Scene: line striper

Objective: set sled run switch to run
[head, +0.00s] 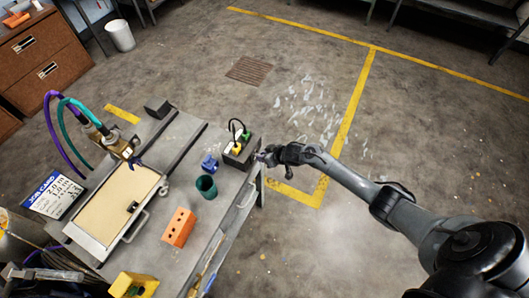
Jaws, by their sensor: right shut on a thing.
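A dark control box (241,152) stands at the right edge of the workbench, with yellow and green parts on top and a black cable looping up. My right gripper (265,157) is at the box's right side, its arm coming in from the lower right. Its fingers are shut on a small part there. The part is too small and covered to make out, so the sled run switch and its position cannot be read. My left gripper is not in view.
A blue object (209,163), a dark green cup (206,187) and an orange brick (179,228) stand on the bench near the box. A cream panel (117,203) lies under a nozzle head (122,146) with purple and teal hoses. Floor right of the bench is open.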

